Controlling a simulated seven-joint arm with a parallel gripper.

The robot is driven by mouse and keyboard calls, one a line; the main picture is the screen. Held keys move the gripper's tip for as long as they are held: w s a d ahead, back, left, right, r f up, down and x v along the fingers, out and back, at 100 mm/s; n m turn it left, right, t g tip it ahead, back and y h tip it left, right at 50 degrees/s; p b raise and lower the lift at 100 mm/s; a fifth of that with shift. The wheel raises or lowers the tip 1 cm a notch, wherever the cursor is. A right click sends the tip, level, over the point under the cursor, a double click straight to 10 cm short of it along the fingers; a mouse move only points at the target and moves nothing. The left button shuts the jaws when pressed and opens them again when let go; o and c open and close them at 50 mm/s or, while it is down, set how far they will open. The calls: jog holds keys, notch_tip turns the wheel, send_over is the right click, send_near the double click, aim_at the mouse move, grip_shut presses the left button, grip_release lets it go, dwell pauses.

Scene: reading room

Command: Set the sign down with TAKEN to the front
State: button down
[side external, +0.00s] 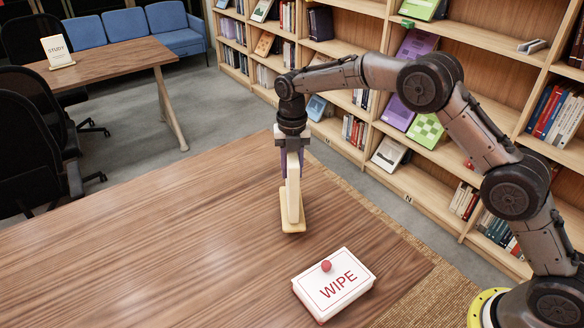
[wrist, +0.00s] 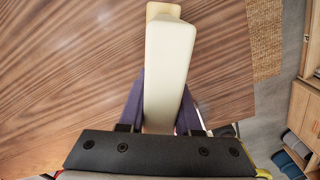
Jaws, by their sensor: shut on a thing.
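The cream sign (side external: 294,203) is upright and seen nearly edge-on in the side view, with a pale base (side external: 293,224) at its foot. My gripper (side external: 291,178) points straight down, its purple fingers shut on the upper part of the sign. In the wrist view the sign (wrist: 170,70) lies between the two purple fingers of my gripper (wrist: 162,105), and only plain cream surface shows. No lettering can be read on it in either view, so I cannot tell which way TAKEN faces. The base is at or just above the wooden table (side external: 190,235); contact is unclear.
The table left of the sign is clear. A STUDY sign (side external: 57,50) stands on a far table. Bookshelves (side external: 470,110) line the back right.

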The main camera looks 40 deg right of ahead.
jog(key=shift+f+m, duration=0.4)
jog(key=shift+m, duration=1.55)
jog(key=shift+f+m, duration=0.45)
jog(key=shift+m, duration=1.55)
jog(key=shift+f+m, duration=0.4)
jog(key=shift+m, duration=1.55)
jog(key=c, duration=0.5)
grip_release()
jog(key=shift+f, duration=0.1)
notch_tip(320, 180, up, 14)
jog(key=shift+f, duration=0.1)
